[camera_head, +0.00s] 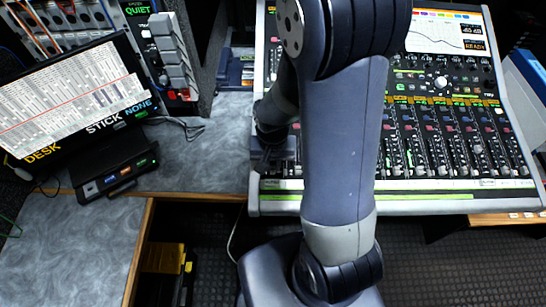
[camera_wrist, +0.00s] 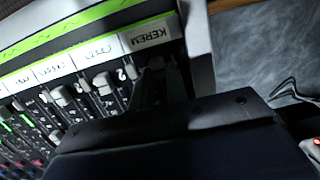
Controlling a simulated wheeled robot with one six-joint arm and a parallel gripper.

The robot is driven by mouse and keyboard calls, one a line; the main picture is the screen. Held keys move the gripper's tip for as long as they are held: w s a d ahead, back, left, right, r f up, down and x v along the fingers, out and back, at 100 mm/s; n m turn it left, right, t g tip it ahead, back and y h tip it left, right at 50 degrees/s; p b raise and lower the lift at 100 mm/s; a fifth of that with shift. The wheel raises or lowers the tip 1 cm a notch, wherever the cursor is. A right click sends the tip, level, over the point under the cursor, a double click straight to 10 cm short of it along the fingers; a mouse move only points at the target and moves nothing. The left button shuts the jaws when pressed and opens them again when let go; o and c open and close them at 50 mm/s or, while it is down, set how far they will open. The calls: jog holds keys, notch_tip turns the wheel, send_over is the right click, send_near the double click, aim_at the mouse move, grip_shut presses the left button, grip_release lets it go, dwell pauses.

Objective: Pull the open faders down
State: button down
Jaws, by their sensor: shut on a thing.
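The mixing desk (camera_head: 455,185) has a row of channel faders. In the head view, fader caps (camera_head: 478,149) stand at differing heights in their slots; my arm hides the channels in the middle. My gripper (camera_head: 272,152) is at the desk's left end, partly hidden by my arm. In the wrist view, which shows the desk turned around, my gripper (camera_wrist: 162,84) is shut at the end channel by the label KEREM (camera_wrist: 149,34). It holds that channel's fader cap, which the fingers hide. Neighbouring fader caps (camera_wrist: 103,82) sit at different heights, one (camera_wrist: 56,134) farther from the labels.
A monitor (camera_head: 75,97) reading DESK, STICK and NONE stands at the left, with a small black box (camera_head: 117,167) below it. Grey worktop (camera_head: 205,155) lies between them and the desk. A panel marked QUIET (camera_head: 138,12) is behind.

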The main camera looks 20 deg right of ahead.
jog(key=shift+s+f, duration=0.1)
jog(key=shift+s, duration=0.15)
jog(key=c, duration=1.4)
grip_release()
jog(key=shift+a, duration=0.1)
jog(key=shift+w, duration=0.15)
